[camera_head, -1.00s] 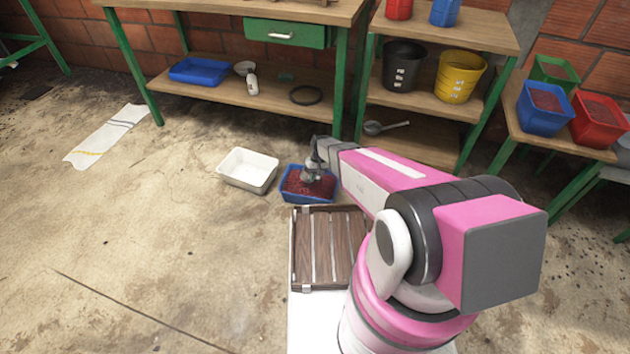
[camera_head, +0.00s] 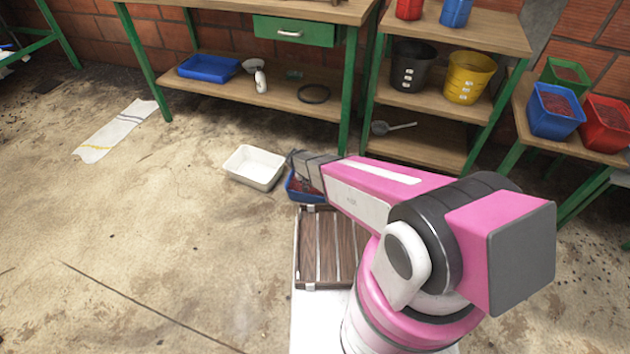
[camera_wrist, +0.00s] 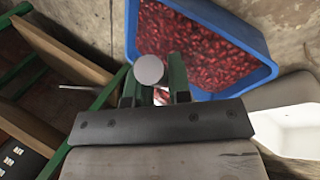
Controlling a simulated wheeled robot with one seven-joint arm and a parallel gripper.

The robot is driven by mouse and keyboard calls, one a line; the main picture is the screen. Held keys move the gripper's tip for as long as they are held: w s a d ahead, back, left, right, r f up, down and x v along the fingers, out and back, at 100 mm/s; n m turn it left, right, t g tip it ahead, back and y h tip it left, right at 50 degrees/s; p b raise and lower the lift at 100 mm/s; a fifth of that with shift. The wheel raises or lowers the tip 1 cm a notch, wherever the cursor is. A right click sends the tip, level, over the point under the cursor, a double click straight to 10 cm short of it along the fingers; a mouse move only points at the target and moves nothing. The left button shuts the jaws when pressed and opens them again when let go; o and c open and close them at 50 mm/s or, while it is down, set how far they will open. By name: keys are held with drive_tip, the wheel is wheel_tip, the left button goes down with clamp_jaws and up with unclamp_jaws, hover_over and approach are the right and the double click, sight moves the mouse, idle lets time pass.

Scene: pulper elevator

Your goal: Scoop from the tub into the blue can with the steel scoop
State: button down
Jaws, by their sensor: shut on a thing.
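The blue tub (camera_head: 303,196) of red coffee cherries is on the floor, partly hidden behind my arm. It also shows in the wrist view, its blue rim (camera_wrist: 262,78) at the top. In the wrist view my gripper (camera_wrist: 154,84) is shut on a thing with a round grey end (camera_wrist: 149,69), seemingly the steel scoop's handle. Its bowl is hidden, so I cannot tell what it holds. My fingers overlap the tub's near edge in this view. A blue can (camera_head: 456,12) stands on the top shelf at the right, cut by the frame edge.
A white tray (camera_head: 254,167) sits left of the tub. A slatted wooden crate (camera_head: 330,245) is in front of it. A ladle-like tool (camera_head: 393,127) lies on the low shelf under black (camera_head: 414,65) and yellow (camera_head: 467,77) buckets. The left floor is mostly clear.

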drive_tip(key=shift+a+r+h, duration=0.1)
drive_tip(key=shift+r+h, duration=0.05)
drive_tip(key=shift+h, duration=0.25)
drive_tip(key=shift+r, duration=2.55)
